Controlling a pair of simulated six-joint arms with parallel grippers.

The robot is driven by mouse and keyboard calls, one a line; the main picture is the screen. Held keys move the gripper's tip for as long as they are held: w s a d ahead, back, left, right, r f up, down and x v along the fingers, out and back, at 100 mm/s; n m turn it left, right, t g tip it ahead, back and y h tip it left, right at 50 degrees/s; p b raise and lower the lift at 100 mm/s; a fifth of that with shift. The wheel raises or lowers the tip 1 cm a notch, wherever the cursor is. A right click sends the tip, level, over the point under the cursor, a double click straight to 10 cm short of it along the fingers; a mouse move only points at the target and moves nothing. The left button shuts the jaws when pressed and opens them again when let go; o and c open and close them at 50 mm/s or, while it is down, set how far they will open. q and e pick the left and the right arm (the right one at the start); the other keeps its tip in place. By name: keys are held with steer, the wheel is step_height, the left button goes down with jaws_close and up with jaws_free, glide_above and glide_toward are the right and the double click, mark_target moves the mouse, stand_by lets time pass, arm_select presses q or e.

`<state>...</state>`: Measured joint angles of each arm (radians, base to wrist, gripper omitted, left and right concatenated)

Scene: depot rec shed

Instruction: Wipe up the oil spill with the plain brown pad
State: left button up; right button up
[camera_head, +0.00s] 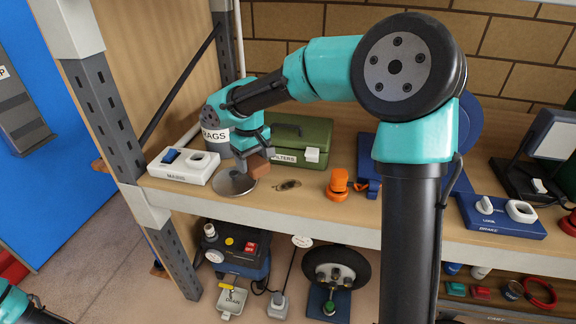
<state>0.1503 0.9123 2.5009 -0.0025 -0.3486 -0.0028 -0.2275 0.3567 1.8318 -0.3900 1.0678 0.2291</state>
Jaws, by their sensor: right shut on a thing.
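My right gripper (258,152) reaches left over the shelf and is shut on the plain brown pad (258,167). The pad is held low, above the right edge of a round metal dish (234,186); I cannot tell whether it touches. The oil spill (287,185) is a small dark brown smear on the wooden shelf (310,206), just right of the pad and apart from it. My left gripper is out of view; only a piece of my left arm shows at the bottom left corner.
A white MAINS switch box (184,166) stands left of the dish. A RAGS can (214,137) and a green FILTERS box (304,134) stand behind. An orange lamp-like object (339,184) is right of the spill. A grey post (103,115) bounds the shelf's left end.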

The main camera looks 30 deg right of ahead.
steer(key=s+d+f+n, duration=0.3)
steer(key=d+n, duration=0.3)
steer(key=d, duration=0.3)
steer(key=shift+d+f+n, duration=0.15)
steer(key=shift+f+n, duration=0.2)
steer(key=shift+n, duration=0.05)
steer(key=shift+s+f, duration=0.1)
